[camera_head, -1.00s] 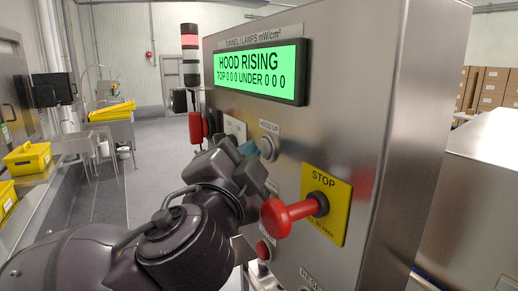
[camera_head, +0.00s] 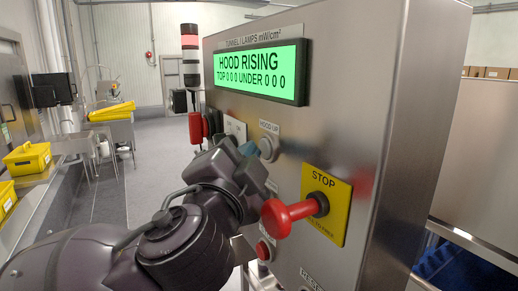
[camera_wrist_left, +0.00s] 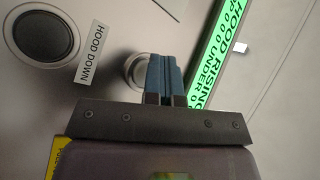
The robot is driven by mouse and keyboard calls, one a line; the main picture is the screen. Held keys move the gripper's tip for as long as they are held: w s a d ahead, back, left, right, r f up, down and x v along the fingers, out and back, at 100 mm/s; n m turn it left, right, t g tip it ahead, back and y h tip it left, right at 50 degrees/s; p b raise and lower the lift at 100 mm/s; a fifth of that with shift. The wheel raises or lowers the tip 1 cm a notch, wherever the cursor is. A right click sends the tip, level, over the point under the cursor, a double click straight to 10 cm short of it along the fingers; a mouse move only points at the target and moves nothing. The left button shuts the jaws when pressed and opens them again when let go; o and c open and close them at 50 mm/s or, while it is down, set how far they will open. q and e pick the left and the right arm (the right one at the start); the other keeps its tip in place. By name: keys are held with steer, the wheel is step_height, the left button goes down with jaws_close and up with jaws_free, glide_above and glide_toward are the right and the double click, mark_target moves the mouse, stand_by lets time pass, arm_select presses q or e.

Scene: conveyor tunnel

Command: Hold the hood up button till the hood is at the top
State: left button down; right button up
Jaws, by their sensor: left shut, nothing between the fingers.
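The grey HOOD UP button (camera_head: 268,148) is on the steel control panel (camera_head: 340,120), under its label. My left gripper (camera_head: 250,149) is shut and empty, with its blue fingertips at the button. In the left wrist view the fingertips (camera_wrist_left: 166,75) overlap the round button (camera_wrist_left: 136,70); contact looks likely, but the pressing depth is hidden. The green display (camera_head: 256,72) reads HOOD RISING, TOP 0 0 0 UNDER 0 0 0. The steel hood (camera_head: 485,160) stands at right behind the panel, raised, with a gap below it. My right gripper is out of view.
A red STOP knob (camera_head: 288,215) on a yellow plate (camera_head: 336,205) sticks out close to my left wrist. A red button (camera_head: 265,250) is below. A HOOD DOWN label (camera_wrist_left: 92,53) shows in the left wrist view. The aisle floor (camera_head: 150,175) at left is clear.

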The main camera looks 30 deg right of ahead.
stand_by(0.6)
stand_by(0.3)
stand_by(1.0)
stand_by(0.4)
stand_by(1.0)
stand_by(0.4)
arm_select(q)
steer(key=shift+a, duration=0.15)
stand_by(0.3)
steer(key=shift+a, duration=0.8)
